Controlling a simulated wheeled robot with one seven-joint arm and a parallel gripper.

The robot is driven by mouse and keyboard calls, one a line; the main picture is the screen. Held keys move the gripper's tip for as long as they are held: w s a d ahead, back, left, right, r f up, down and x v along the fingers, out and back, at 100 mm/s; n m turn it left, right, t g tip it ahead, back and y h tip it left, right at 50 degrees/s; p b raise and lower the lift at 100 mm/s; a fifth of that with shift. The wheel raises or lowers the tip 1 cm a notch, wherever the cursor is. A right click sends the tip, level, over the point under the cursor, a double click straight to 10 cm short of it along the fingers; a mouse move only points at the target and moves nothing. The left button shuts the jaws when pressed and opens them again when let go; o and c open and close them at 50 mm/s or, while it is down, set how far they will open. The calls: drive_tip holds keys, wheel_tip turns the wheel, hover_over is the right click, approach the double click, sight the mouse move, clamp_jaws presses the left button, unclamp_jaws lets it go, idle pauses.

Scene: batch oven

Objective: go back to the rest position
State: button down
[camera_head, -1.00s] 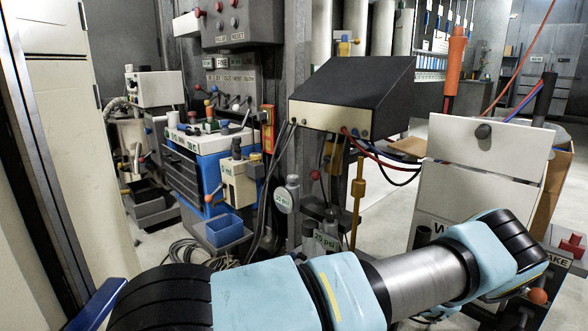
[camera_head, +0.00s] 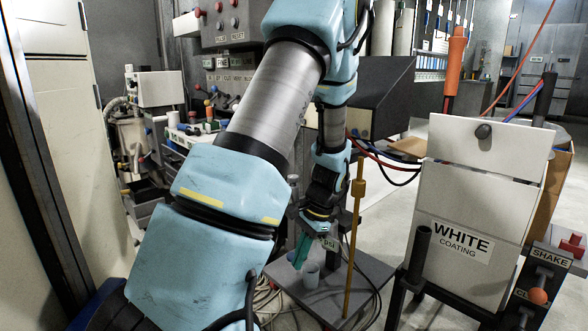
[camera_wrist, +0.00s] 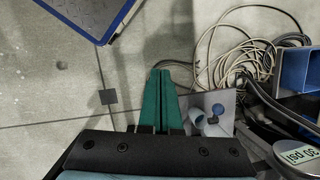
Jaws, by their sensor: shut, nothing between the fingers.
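My gripper (camera_head: 301,246) hangs at the end of my folded arm, pointing down near the middle of the head view. Its two teal fingers are together with nothing between them. They also show closed in the wrist view (camera_wrist: 161,85), over bare concrete floor. In the head view a small grey cup (camera_head: 311,275) on a grey plate (camera_head: 357,287) stands just below and beside the fingertips, apart from what I can see.
A brass rod (camera_head: 352,235) rises right of my gripper. A white panel labelled WHITE COATING (camera_head: 462,240) and a SHAKE control box (camera_head: 552,262) stand at right. Coiled cables (camera_wrist: 240,62) lie on the floor. A blue-edged platform (camera_wrist: 98,18) is at the wrist view's top left. Open floor lies between.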

drive_tip(key=s+a+r+n+t+h, duration=0.3)
drive_tip(key=s+a+r+n+h, duration=0.1)
drive_tip(key=s+a+r+n, duration=0.55)
wheel_tip(320, 180, up, 36)
drive_tip(key=d+p, duration=0.1)
drive_tip(key=p, duration=3.3)
drive_tip(key=shift+w+d+f+n, duration=0.15)
drive_tip(key=shift+w+d+n, duration=0.1)
drive_tip(key=shift+n, duration=0.1)
drive_tip(key=shift+f, duration=0.1)
